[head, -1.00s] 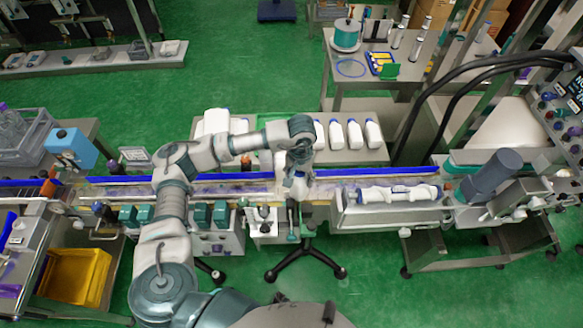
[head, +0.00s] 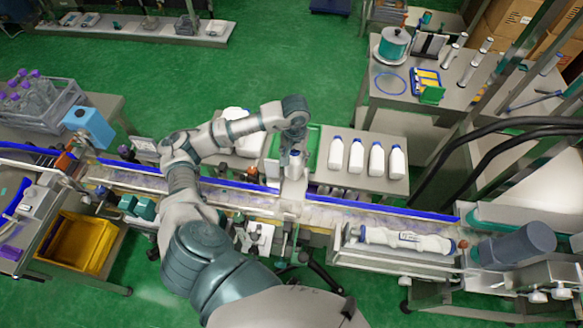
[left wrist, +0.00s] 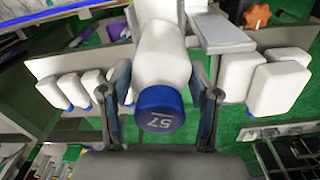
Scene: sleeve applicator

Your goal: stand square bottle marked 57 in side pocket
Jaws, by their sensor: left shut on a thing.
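In the left wrist view a white square bottle (left wrist: 163,55) has a round blue cap (left wrist: 160,108) marked 57. My left gripper (left wrist: 161,90) is shut on it, with one finger on each side near the cap. In the head view the left gripper (head: 294,141) is above the far side of the conveyor, and the held bottle (head: 294,166) hangs below it, partly hidden. I cannot make out for certain which place is the side pocket. My right gripper is not in view.
Several white bottles with blue caps (head: 376,158) stand on the table behind the conveyor (head: 345,214). A fixture on the right holds lying white parts (head: 405,240). A yellow bin (head: 78,243) is at the lower left. A grey crate (head: 50,106) holds purple-capped bottles.

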